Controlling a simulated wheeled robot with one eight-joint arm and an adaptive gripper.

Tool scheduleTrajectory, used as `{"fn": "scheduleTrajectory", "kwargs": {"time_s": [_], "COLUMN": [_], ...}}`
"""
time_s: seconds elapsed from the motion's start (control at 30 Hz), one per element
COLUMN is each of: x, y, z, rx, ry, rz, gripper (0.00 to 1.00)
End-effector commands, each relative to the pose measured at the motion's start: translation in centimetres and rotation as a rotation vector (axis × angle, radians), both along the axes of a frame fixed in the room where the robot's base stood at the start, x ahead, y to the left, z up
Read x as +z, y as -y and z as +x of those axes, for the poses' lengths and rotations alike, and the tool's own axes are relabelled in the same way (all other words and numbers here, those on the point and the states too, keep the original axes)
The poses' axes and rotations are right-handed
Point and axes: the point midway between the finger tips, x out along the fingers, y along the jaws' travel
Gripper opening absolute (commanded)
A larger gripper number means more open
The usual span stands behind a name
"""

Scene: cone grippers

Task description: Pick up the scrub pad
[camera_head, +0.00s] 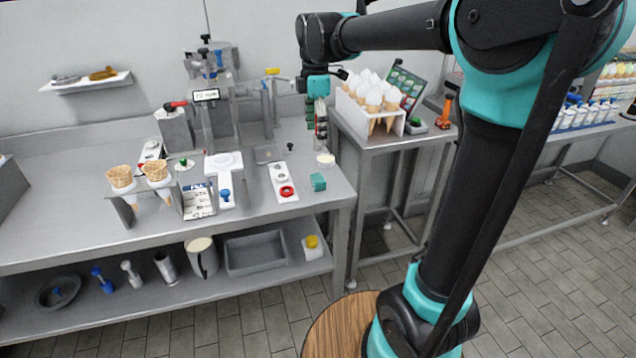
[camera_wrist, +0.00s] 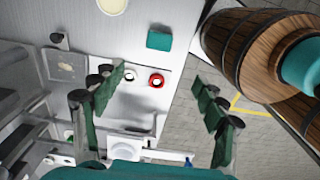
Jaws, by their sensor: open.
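The scrub pad is taken to be the small teal block (camera_head: 318,182) lying on the steel counter near its right front edge. It also shows in the wrist view (camera_wrist: 159,40), at the upper middle, uncovered. My gripper (camera_head: 321,140) hangs over the right end of the counter, behind the pad in the head view. In the wrist view my gripper (camera_wrist: 158,84) has its two green fingers spread wide with nothing between them. The pad lies beyond the fingertips, apart from them.
A white plate with a red ring (camera_head: 287,191) lies left of the pad, and a round pale-topped tub (camera_head: 325,158) stands behind it. A cone holder (camera_head: 345,102) stands on the right-hand table. Waffle cones (camera_head: 120,177) stand at the counter's left. A steel machine (camera_head: 215,120) stands behind.

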Motion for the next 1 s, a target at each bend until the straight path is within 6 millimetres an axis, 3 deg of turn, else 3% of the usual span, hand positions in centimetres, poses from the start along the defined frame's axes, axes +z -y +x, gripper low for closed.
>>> {"fn": "scheduleTrajectory", "kwargs": {"time_s": [0.5,0.77,1.0], "x": [-9.8,-11.5,-14.7], "y": [0.1,0.2,0.6], "z": [0.1,0.1,0.5], "rx": [-0.005,-0.005,-0.006], "ry": [0.001,0.001,0.001], "rz": [0.0,0.0,0.0], "gripper": [0.72,0.72,0.72]}}
